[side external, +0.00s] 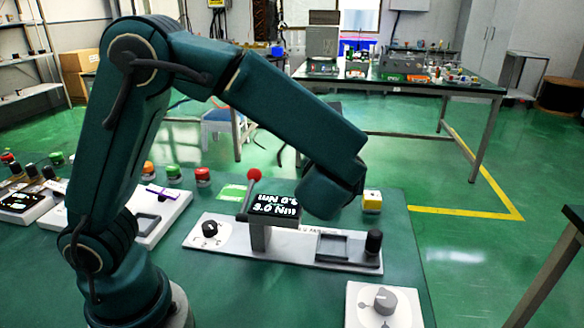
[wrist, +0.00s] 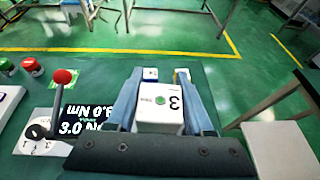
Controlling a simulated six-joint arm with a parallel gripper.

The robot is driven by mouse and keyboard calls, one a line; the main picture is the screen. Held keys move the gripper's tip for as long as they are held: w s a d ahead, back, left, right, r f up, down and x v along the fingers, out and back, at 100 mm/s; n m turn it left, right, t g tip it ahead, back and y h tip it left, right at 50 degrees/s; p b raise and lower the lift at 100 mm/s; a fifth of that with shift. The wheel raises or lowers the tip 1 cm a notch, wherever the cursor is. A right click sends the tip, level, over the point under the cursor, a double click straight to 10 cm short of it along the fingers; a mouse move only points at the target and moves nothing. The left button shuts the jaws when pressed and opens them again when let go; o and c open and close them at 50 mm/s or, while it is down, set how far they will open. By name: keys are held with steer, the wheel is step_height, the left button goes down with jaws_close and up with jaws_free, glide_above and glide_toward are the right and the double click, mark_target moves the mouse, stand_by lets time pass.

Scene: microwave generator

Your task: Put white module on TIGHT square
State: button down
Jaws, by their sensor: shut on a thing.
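The white module (wrist: 160,115), marked with a "3" and a green dot, sits between the two blue-grey fingers of my gripper (wrist: 163,90) in the wrist view. The gripper is shut on it. In the side view my wrist is behind and right of the display, and the fingers and the module are hidden there. A white panel (side external: 225,236) on the green table carries a square recess (side external: 332,246), which looks empty. I cannot read a TIGHT label on any square.
The panel also has a black dial (side external: 210,228), a raised display (side external: 274,206), a red-tipped lever (side external: 254,174) and a black knob (side external: 374,242). A yellow-topped block (side external: 372,201) stands behind.

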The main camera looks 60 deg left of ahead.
steer(key=s+a+r+m+t+h, duration=0.2)
steer(key=s+r, duration=0.1)
steer(key=s, duration=0.5)
steer(key=shift+n+g+y, duration=0.6)
steer(key=shift+g+y, duration=0.1)
steer(key=shift+g, duration=0.1)
steer(key=w, duration=0.2)
steer(key=w+d, duration=0.1)
steer(key=w, duration=0.1)
steer(key=w+d, duration=0.1)
steer(key=shift+w+f, duration=0.4)
steer(key=w+a+f+n+g+y, duration=0.1)
steer(key=w+f, duration=0.3)
steer(key=f, duration=0.3)
steer(key=shift+a+f+n, duration=0.2)
steer(key=shift+n, duration=0.1)
steer(key=shift+f, duration=0.1)
steer(key=shift+f, duration=4.7)
steer(key=shift+f, duration=0.25)
